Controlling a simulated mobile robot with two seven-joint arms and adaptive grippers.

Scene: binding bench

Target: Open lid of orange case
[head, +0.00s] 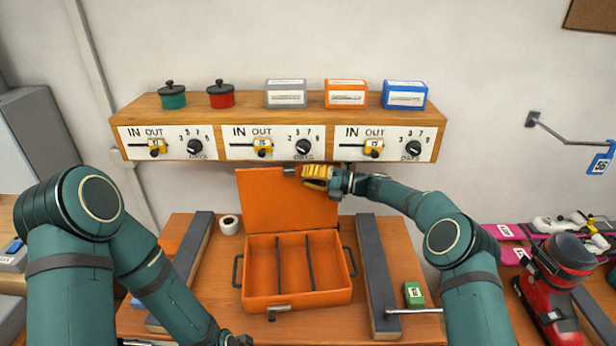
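The orange case (297,299) stands on the wooden bench with its lid (268,207) raised, close to upright at the back. Its inside shows two dark dividers and looks empty. My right gripper (312,181), with yellow fingers, is at the upper right part of the lid, in front of it or against it. Whether its fingers are shut on the lid's edge cannot be told. My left arm reaches down at the lower left, and its gripper is cut off by the bottom edge of the picture.
Dark padded rails (377,268) flank the case on both sides. A tape roll (229,225) lies at the back left and a green box (413,294) at the right. A wooden shelf (215,157) with dials hangs close above the lid. A red boot (556,290) stands at the far right.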

